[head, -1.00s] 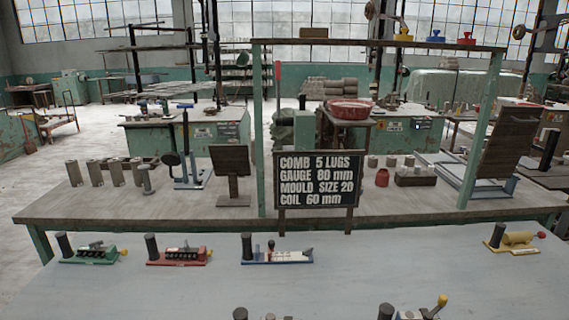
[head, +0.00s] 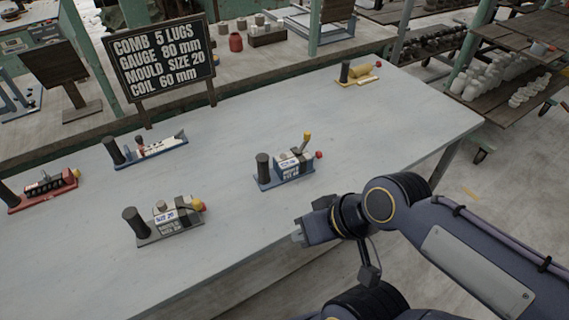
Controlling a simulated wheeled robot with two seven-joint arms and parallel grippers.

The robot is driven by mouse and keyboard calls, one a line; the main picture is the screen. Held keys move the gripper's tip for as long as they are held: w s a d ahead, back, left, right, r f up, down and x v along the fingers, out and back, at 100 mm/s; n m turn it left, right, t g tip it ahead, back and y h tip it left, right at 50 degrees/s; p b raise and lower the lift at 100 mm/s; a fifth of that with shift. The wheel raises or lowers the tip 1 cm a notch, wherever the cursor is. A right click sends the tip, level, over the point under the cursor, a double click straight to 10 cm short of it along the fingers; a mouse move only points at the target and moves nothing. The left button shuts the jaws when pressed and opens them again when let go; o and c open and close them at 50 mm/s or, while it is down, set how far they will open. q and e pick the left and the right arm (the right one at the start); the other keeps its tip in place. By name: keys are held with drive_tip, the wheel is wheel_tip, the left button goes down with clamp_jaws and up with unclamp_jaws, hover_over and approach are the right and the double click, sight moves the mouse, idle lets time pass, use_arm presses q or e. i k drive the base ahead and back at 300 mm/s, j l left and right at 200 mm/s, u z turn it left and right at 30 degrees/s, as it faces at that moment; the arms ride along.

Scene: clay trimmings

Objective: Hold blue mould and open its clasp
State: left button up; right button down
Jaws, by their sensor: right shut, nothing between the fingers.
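The blue mould (head: 293,168) stands on the pale grey table right of the middle, on a blue base with a dark upright handle at its left end. A yellow-tipped lever rises from its top and a red knob sits at its right end. The state of its clasp is too small to tell. My right gripper (head: 299,235) comes in from the right, shut and empty, nearer to me than the blue mould and apart from it. My left gripper is out of view.
A grey mould labelled size 20 (head: 171,221) stands left of my right gripper. A blue-based tool (head: 160,147), a red tool (head: 42,188) and a yellow tool (head: 359,74) also stand on the table (head: 370,130). A sign (head: 160,57) stands behind.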

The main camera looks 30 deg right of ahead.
sight(307, 134)
drive_tip(key=z, duration=1.25)
